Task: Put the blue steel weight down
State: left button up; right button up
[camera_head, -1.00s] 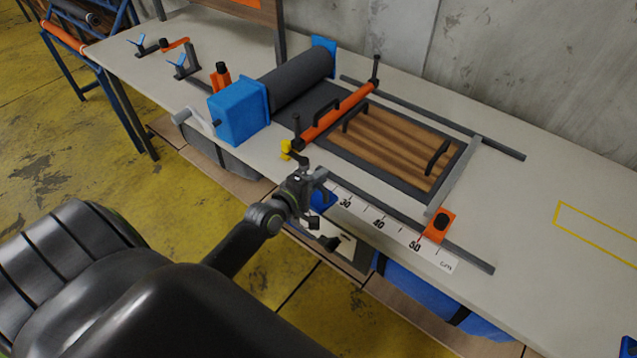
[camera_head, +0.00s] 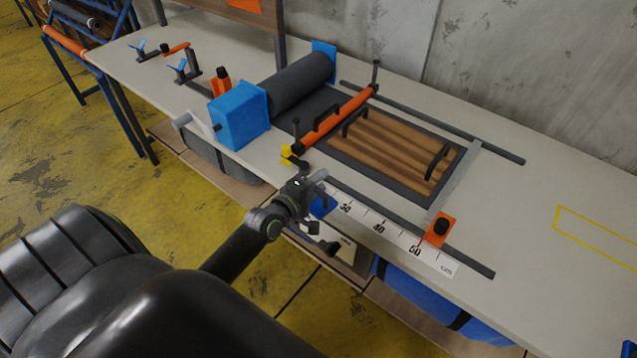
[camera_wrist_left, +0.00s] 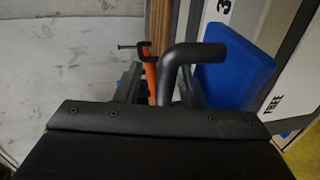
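The blue steel weight (camera_head: 323,206) is at the front edge of the bench, beside the ruler strip, partly hidden by my left gripper (camera_head: 313,184). In the left wrist view the weight (camera_wrist_left: 235,74) is a blue block with a bent dark handle (camera_wrist_left: 193,54). The handle comes down between the two fingers of my left gripper (camera_wrist_left: 160,88), which appears shut on it. The weight overlaps the bench edge there, and no support under it shows. The handle hides the exact finger contact. My right gripper is not in view.
The bench (camera_head: 545,177) carries a blue-ended roller (camera_head: 240,115), an orange bar (camera_head: 336,117), a slatted wooden board (camera_head: 395,146) and a ruler strip (camera_head: 385,228) with an orange stop (camera_head: 440,230). A yellow outlined area (camera_head: 600,232) at right is empty. A blue roll (camera_head: 430,300) lies below.

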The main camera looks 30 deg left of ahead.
pick_arm(q)
jog(key=d+v, duration=0.1)
jog(key=v, duration=1.1)
jog(key=shift+a, duration=0.45)
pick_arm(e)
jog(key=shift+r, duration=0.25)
